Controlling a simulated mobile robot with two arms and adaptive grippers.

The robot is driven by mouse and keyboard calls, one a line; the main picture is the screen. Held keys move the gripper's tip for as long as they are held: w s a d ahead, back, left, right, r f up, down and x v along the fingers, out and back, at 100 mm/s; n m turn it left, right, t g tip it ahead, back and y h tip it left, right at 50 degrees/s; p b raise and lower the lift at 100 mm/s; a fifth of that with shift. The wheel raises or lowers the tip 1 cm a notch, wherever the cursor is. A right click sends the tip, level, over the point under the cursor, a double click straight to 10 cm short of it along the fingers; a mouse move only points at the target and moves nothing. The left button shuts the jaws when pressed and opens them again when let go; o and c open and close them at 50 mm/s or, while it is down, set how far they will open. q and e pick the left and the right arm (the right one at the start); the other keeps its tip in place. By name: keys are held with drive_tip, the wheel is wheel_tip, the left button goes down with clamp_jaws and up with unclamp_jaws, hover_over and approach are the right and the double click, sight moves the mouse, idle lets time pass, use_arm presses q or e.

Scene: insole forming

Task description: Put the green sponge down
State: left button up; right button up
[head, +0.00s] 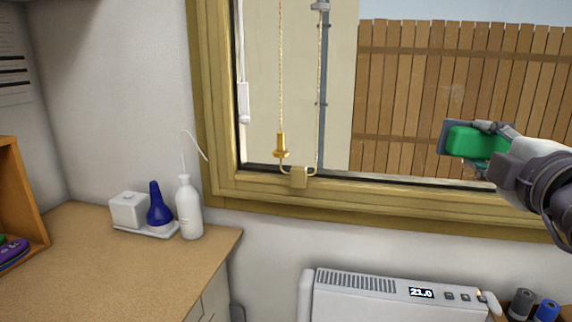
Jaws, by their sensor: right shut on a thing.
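The green sponge (472,143) is at the right of the head view, raised in front of the window. My right gripper (478,147) is shut on the sponge and holds it in the air, well above the white heater. The gripper's fingers partly cover the sponge. My left gripper is not in view.
A wooden worktop (110,265) on the left has a clear front area. A tray at its back holds a white box (128,209) and a blue bulb bottle (158,210), with a white bottle (189,210) beside them. A white heater (370,298) stands below the window frame (370,208).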

drive_tip(key=w+a+f+n+g+y+p, duration=0.15)
drive_tip(key=a+f+n+y, duration=0.35)
drive_tip(key=f, duration=0.5)
drive_tip(key=a+f+n+g+y+p, duration=0.1)
drive_tip(key=a+f+n+g+y, duration=0.15)
drive_tip(key=a+f+y, duration=0.55)
use_arm(q)
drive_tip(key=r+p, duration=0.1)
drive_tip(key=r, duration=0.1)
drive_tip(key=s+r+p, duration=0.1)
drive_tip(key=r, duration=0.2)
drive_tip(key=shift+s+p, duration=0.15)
drive_tip(key=shift+p, duration=0.15)
use_arm(e)
drive_tip(key=s+d+f+t+h, duration=0.1)
drive_tip(key=s+d+f+h, duration=0.2)
drive_tip(key=s+f, duration=0.6)
wheel_tip(320, 180, down, 4)
drive_tip(key=shift+d+f+m+t, duration=0.1)
drive_tip(key=shift+d+m+t, duration=0.35)
drive_tip(key=shift+d, duration=0.2)
